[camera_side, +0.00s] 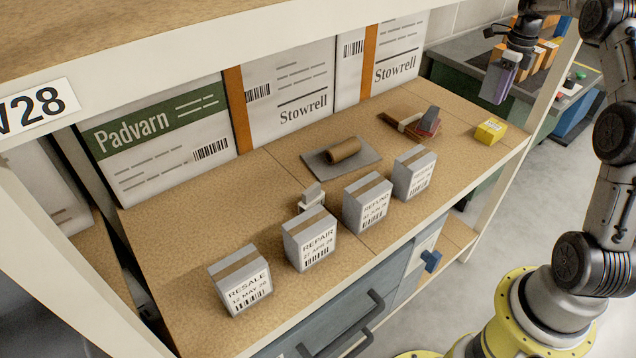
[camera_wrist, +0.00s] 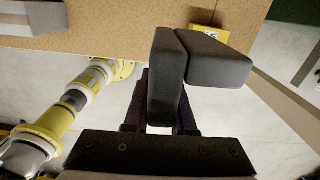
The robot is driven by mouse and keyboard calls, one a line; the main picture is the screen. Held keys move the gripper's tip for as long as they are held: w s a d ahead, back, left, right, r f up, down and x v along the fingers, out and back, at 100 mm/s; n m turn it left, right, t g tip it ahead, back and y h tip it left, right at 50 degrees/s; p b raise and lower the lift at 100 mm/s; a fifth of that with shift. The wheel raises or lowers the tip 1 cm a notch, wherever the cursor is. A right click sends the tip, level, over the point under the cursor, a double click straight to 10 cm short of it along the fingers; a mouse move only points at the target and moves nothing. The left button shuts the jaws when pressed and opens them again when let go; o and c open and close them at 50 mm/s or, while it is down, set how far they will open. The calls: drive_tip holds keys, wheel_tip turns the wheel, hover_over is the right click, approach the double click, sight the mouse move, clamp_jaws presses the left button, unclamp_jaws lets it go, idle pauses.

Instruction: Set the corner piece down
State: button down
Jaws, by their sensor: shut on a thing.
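My gripper (camera_side: 513,60) is shut on the corner piece (camera_side: 496,84), a grey, angled block that hangs below it at the upper right of the side view. In the wrist view the corner piece (camera_wrist: 218,62) looks dark grey, with two thick arms meeting at an angle. My gripper's fingers (camera_wrist: 162,112) are partly hidden behind it there. In the side view the piece shows above and beyond the right end of the wooden shelf board (camera_side: 180,235), apart from the board.
A yellow box (camera_side: 490,131) sits at the board's right end. Several labelled grey boxes (camera_side: 311,240) line the front. A post (camera_side: 545,90) stands at right.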

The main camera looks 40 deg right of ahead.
drive_tip(key=w+a+f+n, duration=0.3)
drive_tip(key=w+a+n, duration=0.1)
drive_tip(key=w+a, duration=0.7)
drive_tip(key=w+a+f+n, duration=0.4)
drive_tip(key=w+a, duration=0.4)
drive_tip(key=w, duration=0.4)
drive_tip(key=n, duration=0.5)
hover_over(273, 190)
wheel_tip(273, 190, down, 2)
drive_tip(key=f, duration=0.1)
wheel_tip(273, 190, down, 7)
drive_tip(key=shift+f, duration=0.2)
drive_tip(key=c, duration=0.7)
unclamp_jaws()
drive_tip(key=shift+c, duration=0.2)
